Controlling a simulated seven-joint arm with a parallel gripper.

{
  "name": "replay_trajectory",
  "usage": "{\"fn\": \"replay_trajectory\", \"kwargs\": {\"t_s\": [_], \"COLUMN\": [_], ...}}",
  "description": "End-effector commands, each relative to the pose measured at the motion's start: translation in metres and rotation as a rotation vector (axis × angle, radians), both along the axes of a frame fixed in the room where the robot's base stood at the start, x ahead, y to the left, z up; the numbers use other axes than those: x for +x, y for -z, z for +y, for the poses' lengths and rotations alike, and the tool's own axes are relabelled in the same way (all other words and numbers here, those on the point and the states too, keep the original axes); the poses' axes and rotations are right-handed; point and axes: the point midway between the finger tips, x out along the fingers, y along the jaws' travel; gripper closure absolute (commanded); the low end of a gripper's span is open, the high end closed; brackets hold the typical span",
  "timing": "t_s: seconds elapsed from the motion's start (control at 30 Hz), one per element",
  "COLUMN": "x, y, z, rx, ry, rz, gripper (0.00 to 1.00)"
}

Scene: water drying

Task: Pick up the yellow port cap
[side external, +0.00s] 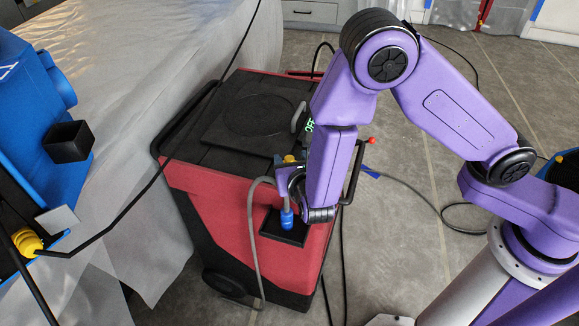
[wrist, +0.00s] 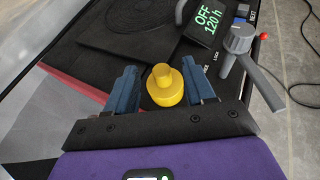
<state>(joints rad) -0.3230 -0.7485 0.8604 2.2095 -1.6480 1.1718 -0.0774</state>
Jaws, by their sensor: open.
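The yellow port cap (wrist: 165,88) shows in the wrist view as a round disc with a narrower knob. It lies between the two blue fingers of my gripper (wrist: 163,76), with a small gap visible on each side. My gripper is open. In the side view a small bit of yellow (side external: 290,158) shows at my gripper (side external: 288,172), beside the top of the red and black machine (side external: 215,190). Most of the cap is hidden there by my arm and gripper.
A display reading OFF and 120 h (wrist: 207,25) and a grey knob with a lever (wrist: 240,38) are close to the right finger. A blue fitting (side external: 287,218) with a grey hose is on the machine's front. A blue machine with a yellow fitting (side external: 25,242) stands left.

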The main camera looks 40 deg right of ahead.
Motion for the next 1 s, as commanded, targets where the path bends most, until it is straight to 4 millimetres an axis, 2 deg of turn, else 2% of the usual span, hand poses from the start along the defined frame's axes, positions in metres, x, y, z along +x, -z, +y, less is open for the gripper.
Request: {"fn": "replay_trajectory", "kwargs": {"t_s": [0.17, 0.43, 0.73, 0.77, 0.9, 0.93, 1.0], "x": [0.011, 0.039, 0.044, 0.044, 0.043, 0.043, 0.043], "y": [0.008, 0.025, 0.026, 0.026, 0.026, 0.026, 0.026], "z": [-0.006, -0.017, -0.018, -0.018, -0.018, -0.018, -0.018], "rx": [-0.001, 0.0, 0.0, 0.0, 0.0, 0.0, 0.0], "ry": [0.004, 0.003, 0.0, 0.0, 0.0, 0.0, 0.0], "rz": [0.002, 0.001, 0.001, 0.001, 0.001, 0.001, 0.001], "gripper": [0.47, 0.47, 0.47, 0.5, 0.95, 1.0, 1.0]}}
